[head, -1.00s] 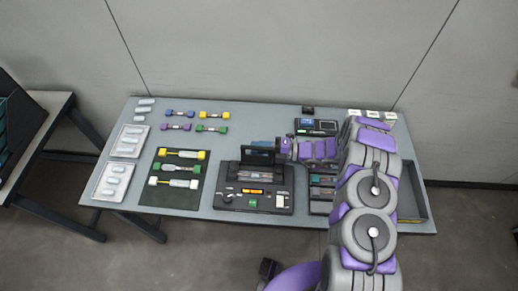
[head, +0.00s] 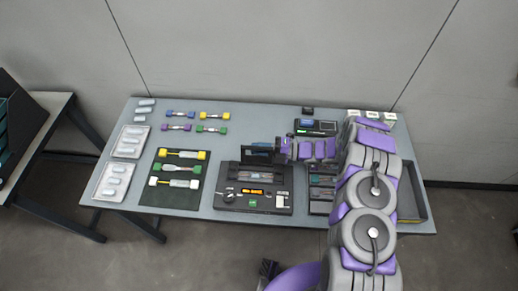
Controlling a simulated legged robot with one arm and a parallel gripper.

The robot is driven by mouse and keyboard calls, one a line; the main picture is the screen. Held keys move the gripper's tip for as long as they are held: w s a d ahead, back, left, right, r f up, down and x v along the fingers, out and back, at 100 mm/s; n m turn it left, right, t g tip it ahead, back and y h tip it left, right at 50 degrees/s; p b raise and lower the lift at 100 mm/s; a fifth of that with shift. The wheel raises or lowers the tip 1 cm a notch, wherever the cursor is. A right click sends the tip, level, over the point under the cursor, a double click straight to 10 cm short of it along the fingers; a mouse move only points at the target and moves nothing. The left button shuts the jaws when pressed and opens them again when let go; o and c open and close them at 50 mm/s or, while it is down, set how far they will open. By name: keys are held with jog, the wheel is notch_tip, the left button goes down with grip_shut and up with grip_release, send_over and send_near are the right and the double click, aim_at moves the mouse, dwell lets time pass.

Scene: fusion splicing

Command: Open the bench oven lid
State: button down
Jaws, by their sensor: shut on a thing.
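The black bench unit (head: 285,203), which I take to be the oven, sits at the front middle of the table. It has an orange-lit display, a knob and a slot across its top. A dark lid panel (head: 258,158) stands raised along its back edge. My gripper (head: 279,149) reaches in from the right at the lid's upper right end and is shut on the lid. The fingertips are small and partly hidden, so the exact contact does not show.
A dark mat (head: 188,205) with several coloured-end pieces lies to the left. Small coloured pieces (head: 213,115) and pale trays (head: 106,190) lie beyond it. Another device (head: 305,127) stands behind, and dark modules (head: 321,194) sit right of the unit, near my arm.

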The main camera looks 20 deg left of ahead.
jog(key=shift+s+f, duration=0.2)
jog(key=shift+f, duration=0.05)
jog(key=shift+s+r+n+p, duration=0.2)
jog(key=shift+n+p, duration=0.1)
jog(key=shift+n, duration=0.3)
jog(key=shift+s+r+n+p, duration=0.1)
jog(key=shift+s+n+p, duration=0.15)
jog(key=shift+n, duration=0.35)
jog(key=shift+s+d+r+n, duration=0.2)
jog(key=shift+s+n, duration=0.1)
jog(key=shift+n, duration=0.6)
jog(key=shift+f, duration=0.1)
jog(key=c, duration=1.3)
grip_release()
jog(key=shift+w, duration=0.15)
jog(key=shift+o, duration=0.4)
jog(key=shift+r, duration=0.2)
jog(key=p+v, duration=0.1)
jog(key=v, duration=0.7)
jog(key=p+v, duration=0.1)
jog(key=v, duration=0.8)
jog(key=shift+w+d+p, duration=0.15)
jog(key=shift+w+p, duration=0.1)
jog(key=shift+p, duration=0.05)
